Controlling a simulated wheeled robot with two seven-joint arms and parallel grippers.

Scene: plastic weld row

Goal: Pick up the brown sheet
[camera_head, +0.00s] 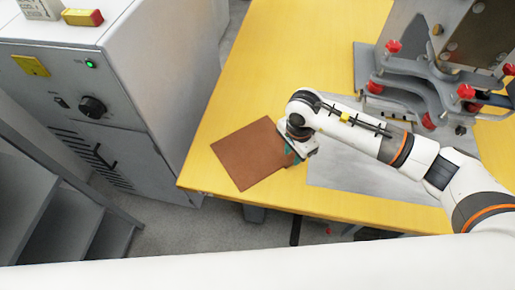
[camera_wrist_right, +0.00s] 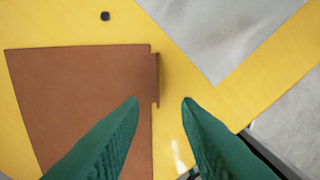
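The brown sheet (camera_head: 243,154) lies flat on the yellow table (camera_head: 262,75), near its front left corner. In the right wrist view the sheet (camera_wrist_right: 85,95) fills the left side, and a small raised-looking tab (camera_wrist_right: 156,80) shows at its right edge. My right gripper (camera_head: 290,154) is at the sheet's right edge. Its green fingers (camera_wrist_right: 160,103) are apart with nothing gripped between them. The left finger overlaps the sheet in the picture, and the right finger is over bare table. I cannot tell how high the fingertips are. My left gripper is not in view.
A grey metal plate (camera_head: 350,178) lies right of the sheet, partly under my right arm. A clamp fixture with red knobs (camera_head: 430,90) stands at the back right. A grey machine cabinet (camera_head: 100,90) stands left of the table. The table behind the sheet is clear.

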